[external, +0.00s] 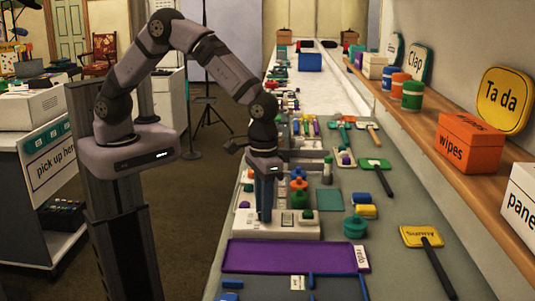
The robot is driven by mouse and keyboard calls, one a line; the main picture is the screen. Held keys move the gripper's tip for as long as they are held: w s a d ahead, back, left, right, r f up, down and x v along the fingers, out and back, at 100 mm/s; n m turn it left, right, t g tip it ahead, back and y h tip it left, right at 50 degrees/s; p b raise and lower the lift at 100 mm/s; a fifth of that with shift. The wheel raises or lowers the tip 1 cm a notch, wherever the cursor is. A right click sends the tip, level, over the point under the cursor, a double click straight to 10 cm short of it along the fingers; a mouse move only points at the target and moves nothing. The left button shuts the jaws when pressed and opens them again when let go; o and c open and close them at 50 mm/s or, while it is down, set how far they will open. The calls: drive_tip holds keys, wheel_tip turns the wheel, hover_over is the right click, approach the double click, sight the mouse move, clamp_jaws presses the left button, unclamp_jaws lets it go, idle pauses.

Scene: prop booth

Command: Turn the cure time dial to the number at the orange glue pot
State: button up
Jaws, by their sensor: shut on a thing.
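My gripper (265,217) points straight down at the white panel box (290,228) on the grey bench. Its fingers are shut low over the left part of the box, on what appears to be the cure time dial. The dial's face and numbers are hidden by the fingers or too small to read. A green knob (308,214) stands at the right of the box. An orange pot (400,83) stands on the wooden shelf, between a blue pot (389,76) and a green pot (412,96). I cannot read a number at it.
A purple tray (295,256) lies in front of the white box. Orange and green pieces (299,184) stand just behind it. A teal round piece (355,227) and a yellow paddle sign (422,237) lie to the right. An orange wipes box (470,143) is on the shelf.

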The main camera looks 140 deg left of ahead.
drive_tip(key=shift+r+n, duration=0.1)
drive_tip(key=shift+n, duration=0.4)
drive_tip(key=o, duration=1.1)
drive_tip(key=shift+c, duration=0.2)
drive_tip(key=shift+r+b, duration=1.05)
drive_tip(key=shift+r, duration=2.6)
